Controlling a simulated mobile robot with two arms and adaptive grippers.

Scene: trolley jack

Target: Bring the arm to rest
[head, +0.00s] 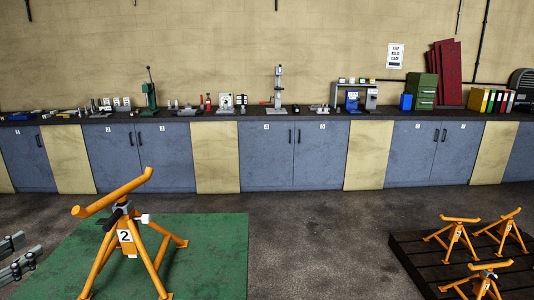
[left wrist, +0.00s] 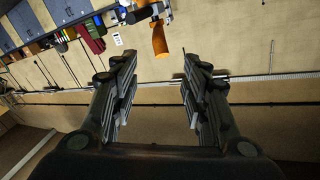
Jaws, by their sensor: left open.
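My left gripper (head: 28,254) shows at the left edge of the head view, its two fingers apart with nothing between them. In the left wrist view the left gripper (left wrist: 158,85) is also open and empty, with bare wall behind it. An orange stand (head: 126,238) with a number 2 plate stands upright on the green mat, to the right of the gripper and apart from it. Part of an orange stand (left wrist: 160,40) shows beyond the fingertips in the left wrist view. My right gripper is in neither view.
A green mat (head: 215,262) lies on the floor. A dark pallet (head: 408,262) at right carries 3 orange stands (head: 456,236). A long workbench (head: 270,155) with tools runs along the back wall. The floor between mat and pallet is clear.

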